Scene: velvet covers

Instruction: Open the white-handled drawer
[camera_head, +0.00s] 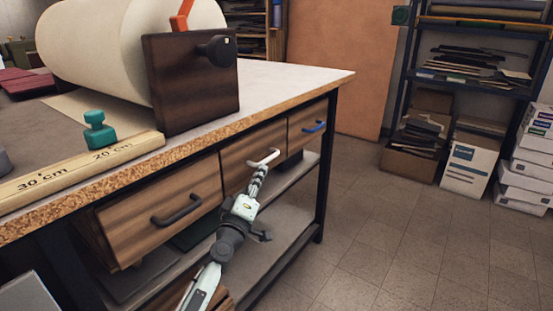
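The white-handled drawer (238,157) is the middle of three wooden drawers under the workbench top. Its front looks about flush with the bench. Its white handle (264,158) is a short bar.
A drawer with a dark handle (178,209) sticks out to the left. A blue-handled drawer (308,128) is to the right. A lower shelf (290,235) lies beneath. The floor (400,250) right of the bench is clear; boxes (467,168) stand farther back.

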